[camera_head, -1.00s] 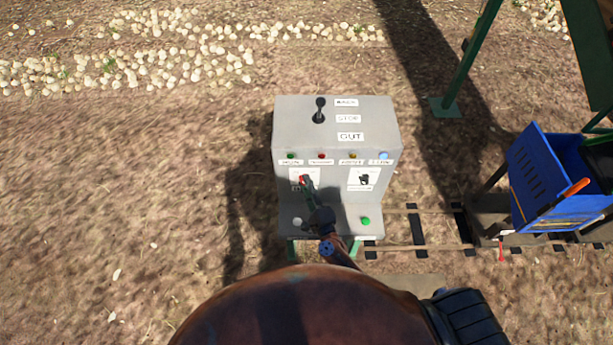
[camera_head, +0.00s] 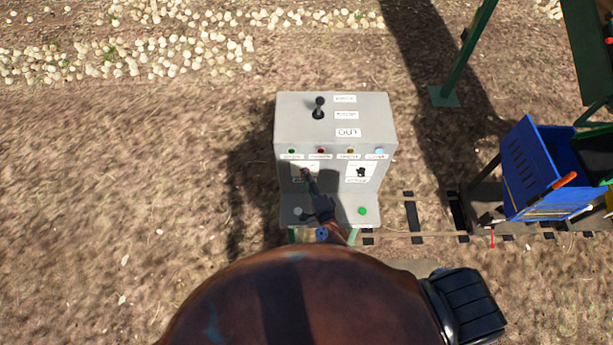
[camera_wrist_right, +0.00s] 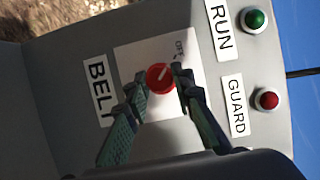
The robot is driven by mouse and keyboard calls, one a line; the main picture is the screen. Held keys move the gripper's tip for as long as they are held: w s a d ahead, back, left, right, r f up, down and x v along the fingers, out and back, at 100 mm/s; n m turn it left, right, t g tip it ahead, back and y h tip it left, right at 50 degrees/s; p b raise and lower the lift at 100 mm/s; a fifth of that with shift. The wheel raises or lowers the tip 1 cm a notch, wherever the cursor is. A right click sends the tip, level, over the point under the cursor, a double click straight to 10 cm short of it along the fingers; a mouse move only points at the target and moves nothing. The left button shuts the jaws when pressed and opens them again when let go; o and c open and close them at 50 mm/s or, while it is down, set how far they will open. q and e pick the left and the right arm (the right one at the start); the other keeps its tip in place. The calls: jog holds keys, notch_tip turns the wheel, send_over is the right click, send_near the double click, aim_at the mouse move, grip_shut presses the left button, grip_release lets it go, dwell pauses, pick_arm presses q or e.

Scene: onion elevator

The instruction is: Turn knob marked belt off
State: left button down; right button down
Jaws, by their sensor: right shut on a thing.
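The grey control box (camera_head: 290,120) stands upright in front of me. The red belt knob (camera_wrist_right: 160,77) sits on a white plate between the word BELT and the small word OFF in the right wrist view. Its white pointer line slants toward the OFF mark. In the head view the knob (camera_head: 304,173) is small, at the left of the front panel. My right gripper (camera_wrist_right: 160,84) is shut on the red knob, one finger on each side; it also shows in the head view (camera_head: 310,180). My left gripper is not in view.
A black knob (camera_head: 361,172) sits to the right on the panel. A black lever (camera_head: 319,108) stands on top. Several small lamps line the upper front. A blue cart (camera_head: 528,165) stands on rails at the right, near a green post (camera_head: 467,55).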

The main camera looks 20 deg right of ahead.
jog(key=c, duration=1.7)
grip_release()
jog(key=shift+o, duration=0.2)
jog(key=s+d, duration=0.1)
jog(key=s, duration=1.1)
jog(key=shift+d, duration=0.2)
